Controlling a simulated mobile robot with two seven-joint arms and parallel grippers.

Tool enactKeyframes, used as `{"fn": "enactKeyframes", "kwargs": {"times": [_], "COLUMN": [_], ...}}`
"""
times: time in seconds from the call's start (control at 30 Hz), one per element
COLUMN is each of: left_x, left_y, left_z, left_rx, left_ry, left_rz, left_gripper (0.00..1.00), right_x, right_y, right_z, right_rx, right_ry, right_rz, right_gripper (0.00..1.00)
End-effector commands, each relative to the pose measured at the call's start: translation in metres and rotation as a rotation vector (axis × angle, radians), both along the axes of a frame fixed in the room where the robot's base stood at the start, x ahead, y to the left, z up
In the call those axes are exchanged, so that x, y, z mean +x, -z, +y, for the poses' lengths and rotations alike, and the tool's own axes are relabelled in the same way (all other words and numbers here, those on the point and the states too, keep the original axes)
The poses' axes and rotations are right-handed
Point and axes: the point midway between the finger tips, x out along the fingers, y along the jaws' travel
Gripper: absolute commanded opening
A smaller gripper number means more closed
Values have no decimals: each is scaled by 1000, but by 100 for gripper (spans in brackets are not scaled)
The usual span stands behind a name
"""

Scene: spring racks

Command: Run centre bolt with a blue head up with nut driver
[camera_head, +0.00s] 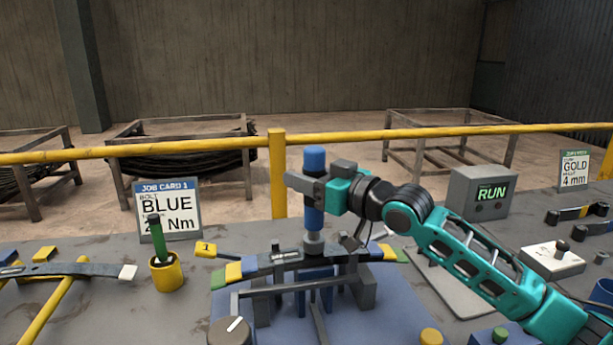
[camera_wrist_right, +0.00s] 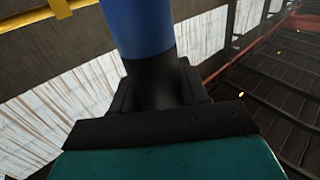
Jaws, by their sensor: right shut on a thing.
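The nut driver (camera_head: 314,160) is blue with a dark grip band and stands upright over the middle of the leaf spring (camera_head: 273,259) in the fixture. My right gripper (camera_head: 312,187) is shut on it around the dark band. In the right wrist view the blue driver handle (camera_wrist_right: 139,25) rises from between the jaws. The driver's grey socket end (camera_head: 313,243) is at the spring's centre. It covers the centre bolt, so the bolt's head and its colour are hidden. I cannot tell how deep the socket sits. My left gripper is not in view.
Job card 1 (camera_head: 180,192) reads BLUE, its torque figure partly hidden by a green-handled tool (camera_head: 157,239) in a yellow cup (camera_head: 166,274). A grey box (camera_head: 482,195) shows RUN in green. A dial (camera_head: 230,331) is at the front. A yellow rail (camera_head: 400,132) runs behind the bench.

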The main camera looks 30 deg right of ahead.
Motion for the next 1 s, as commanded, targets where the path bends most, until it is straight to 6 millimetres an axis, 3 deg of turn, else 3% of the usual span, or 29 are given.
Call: {"fn": "enactKeyframes", "kwargs": {"times": [1.0], "left_x": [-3], "left_y": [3], "left_z": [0], "left_rx": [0], "left_ry": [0], "left_rz": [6], "left_gripper": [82], "right_x": [0], "right_y": [7], "right_z": [0], "right_rx": [-1], "right_ry": [0], "right_rz": [3], "right_gripper": [0]}}
